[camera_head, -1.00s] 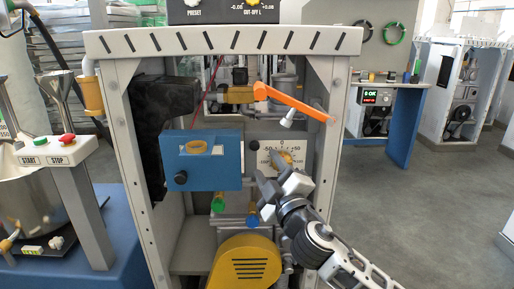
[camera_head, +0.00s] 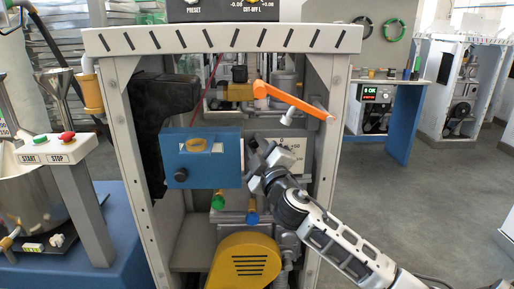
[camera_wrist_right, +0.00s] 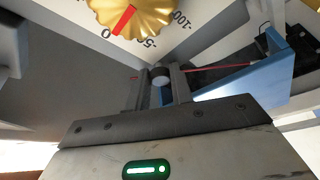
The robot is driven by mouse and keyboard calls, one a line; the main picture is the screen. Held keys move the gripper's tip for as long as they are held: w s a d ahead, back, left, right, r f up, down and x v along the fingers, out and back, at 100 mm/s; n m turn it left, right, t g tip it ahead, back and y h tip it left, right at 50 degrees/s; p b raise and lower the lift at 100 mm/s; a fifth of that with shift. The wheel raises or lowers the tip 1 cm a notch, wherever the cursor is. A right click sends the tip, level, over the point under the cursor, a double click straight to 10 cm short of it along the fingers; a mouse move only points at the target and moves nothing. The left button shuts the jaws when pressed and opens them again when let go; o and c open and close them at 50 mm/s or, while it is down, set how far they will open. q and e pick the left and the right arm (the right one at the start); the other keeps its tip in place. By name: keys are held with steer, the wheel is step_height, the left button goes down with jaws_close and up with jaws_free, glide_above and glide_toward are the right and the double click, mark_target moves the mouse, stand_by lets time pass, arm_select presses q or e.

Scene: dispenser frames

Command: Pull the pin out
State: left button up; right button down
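The pin shows as a small dark round knob on the panel by the white dial plate (camera_head: 295,150), right of the blue box (camera_head: 203,160). In the head view my right gripper (camera_head: 258,152) is at the knob and largely hides it. In the right wrist view the dark pin knob (camera_wrist_right: 160,76) sits between my right gripper's fingertips (camera_wrist_right: 160,85), which look close against both its sides. The pin's shaft is hidden. My left gripper is not in view.
A gold dial (camera_wrist_right: 135,12) with a red pointer is just beyond the fingers. An orange lever (camera_head: 290,100) slants above my right arm. Frame posts (camera_head: 325,165) stand on both sides, and a yellow motor cover (camera_head: 245,262) is below.

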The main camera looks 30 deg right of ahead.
steer(key=shift+s+a, duration=0.55)
steer(key=shift+s, duration=0.35)
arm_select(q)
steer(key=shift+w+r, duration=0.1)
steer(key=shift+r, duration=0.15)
arm_select(e)
steer(key=shift+a+f, duration=0.1)
steer(key=c, duration=1.2)
jaws_free()
steer(key=shift+c, duration=0.2)
steer(key=shift+s, duration=0.1)
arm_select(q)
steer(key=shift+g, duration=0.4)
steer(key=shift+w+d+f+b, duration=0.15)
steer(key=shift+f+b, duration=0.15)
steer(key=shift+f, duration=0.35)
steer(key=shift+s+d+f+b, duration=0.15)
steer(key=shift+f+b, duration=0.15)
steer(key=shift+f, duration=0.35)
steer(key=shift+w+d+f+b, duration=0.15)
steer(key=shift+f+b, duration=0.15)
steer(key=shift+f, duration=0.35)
arm_select(e)
steer(key=v, duration=1.6)
